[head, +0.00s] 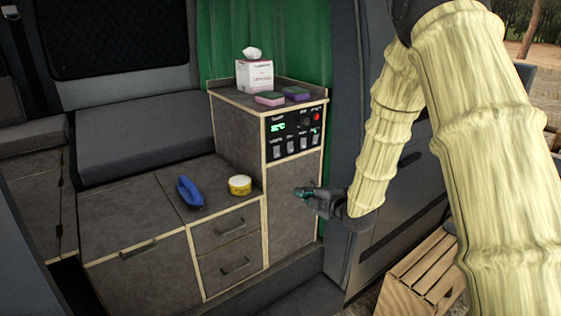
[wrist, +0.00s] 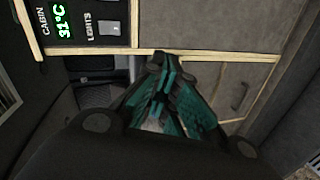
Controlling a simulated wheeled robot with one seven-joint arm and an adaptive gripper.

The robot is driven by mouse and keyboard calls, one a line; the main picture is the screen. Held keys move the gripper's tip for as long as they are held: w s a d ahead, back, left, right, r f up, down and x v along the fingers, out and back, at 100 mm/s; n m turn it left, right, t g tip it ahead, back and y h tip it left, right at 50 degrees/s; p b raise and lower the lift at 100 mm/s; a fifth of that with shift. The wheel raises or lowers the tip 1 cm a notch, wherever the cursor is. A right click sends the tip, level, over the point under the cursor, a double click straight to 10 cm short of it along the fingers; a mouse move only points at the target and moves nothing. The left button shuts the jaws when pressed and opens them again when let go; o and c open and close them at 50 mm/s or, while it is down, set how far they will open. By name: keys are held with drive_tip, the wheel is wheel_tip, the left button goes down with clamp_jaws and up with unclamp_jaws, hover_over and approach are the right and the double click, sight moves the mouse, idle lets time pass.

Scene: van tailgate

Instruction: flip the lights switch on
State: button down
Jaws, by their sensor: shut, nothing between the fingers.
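The control panel (head: 297,129) is black with a green display, a red button and a row of pale rocker switches on the cabinet's upper front. The lights switch (wrist: 109,28) shows in the wrist view beside the word LIGHTS, near the top edge. It seems to be the leftmost switch in the head view (head: 277,146). I cannot tell its position. My gripper (head: 299,191) is shut and empty, in front of the cabinet door below the panel. Its teal fingers (wrist: 165,62) show in the wrist view, apart from the switch.
A tissue box (head: 254,75) and two sponges (head: 270,98) stand on the cabinet top. A blue object (head: 189,192) and a yellow-and-white round item (head: 240,185) lie on the lower counter. A wooden slatted crate (head: 425,272) stands outside at the right.

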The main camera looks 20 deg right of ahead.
sight(277, 151)
wheel_tip(277, 151, up, 7)
drive_tip(key=w+n+t+y, duration=0.1)
drive_tip(key=w+n, duration=0.1)
drive_tip(key=shift+d+f+n, duration=0.15)
drive_tip(key=shift+d+n, duration=0.15)
drive_tip(key=shift+d, duration=0.15)
drive_tip(key=p+x, duration=0.7)
drive_tip(key=x, duration=0.6)
drive_tip(key=shift+w+a, duration=0.15)
drive_tip(key=shift+w, duration=0.3)
drive_tip(key=shift+f, duration=0.1)
